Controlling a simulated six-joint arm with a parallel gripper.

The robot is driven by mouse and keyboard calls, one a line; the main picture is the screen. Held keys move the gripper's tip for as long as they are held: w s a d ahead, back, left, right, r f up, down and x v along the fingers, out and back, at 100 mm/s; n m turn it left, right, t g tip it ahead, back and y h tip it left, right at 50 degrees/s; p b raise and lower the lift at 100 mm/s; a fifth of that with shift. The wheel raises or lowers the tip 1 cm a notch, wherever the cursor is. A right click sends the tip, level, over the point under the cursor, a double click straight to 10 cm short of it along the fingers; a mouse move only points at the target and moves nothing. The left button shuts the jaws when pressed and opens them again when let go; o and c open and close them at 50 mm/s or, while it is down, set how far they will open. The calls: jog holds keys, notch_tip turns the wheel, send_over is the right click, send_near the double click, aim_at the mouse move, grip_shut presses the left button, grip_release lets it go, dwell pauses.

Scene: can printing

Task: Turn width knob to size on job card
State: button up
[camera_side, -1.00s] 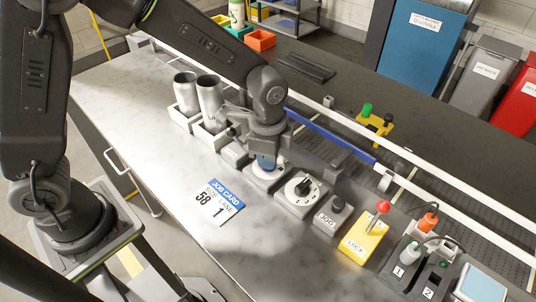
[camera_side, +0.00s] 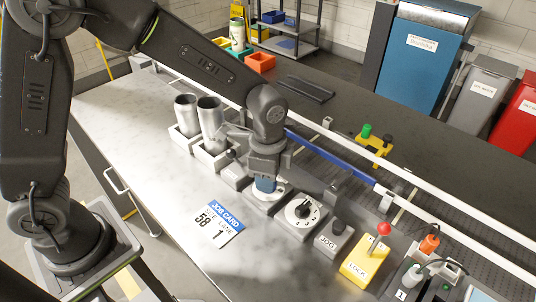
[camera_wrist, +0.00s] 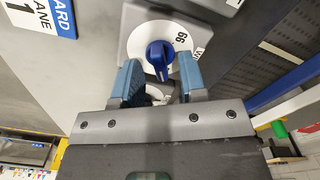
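The job card (camera_side: 216,223) lies flat on the bench and reads size 58, lane 1; its corner shows in the wrist view (camera_wrist: 42,18). A blue knob (camera_wrist: 158,56) sits on a white dial with "66" printed near its right side in the wrist view. My gripper (camera_wrist: 160,66) is open, with one blue finger on each side of the knob; contact cannot be told. In the side view my gripper (camera_side: 265,184) points down over this white dial (camera_side: 282,190) and hides the knob.
To the right stand a black-knobbed dial (camera_side: 301,210), a grey JOG box (camera_side: 334,238) and a yellow LOCK box (camera_side: 366,262) with a red-topped lever. Two metal cans (camera_side: 187,115) stand in white holders close left of my gripper. A railed conveyor runs behind.

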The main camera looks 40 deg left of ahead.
notch_tip(320, 180, up, 13)
dwell(0.3)
jog(key=shift+r, duration=0.1)
jog(key=s+a+r+n+t, duration=0.2)
jog(key=s+a+n+t, duration=0.3)
jog(key=s+a+n, duration=0.7)
jog(key=s, duration=0.4)
jog(key=shift+a+r+t, duration=0.3)
jog(key=shift+r, duration=0.1)
jog(key=shift+c, duration=0.4)
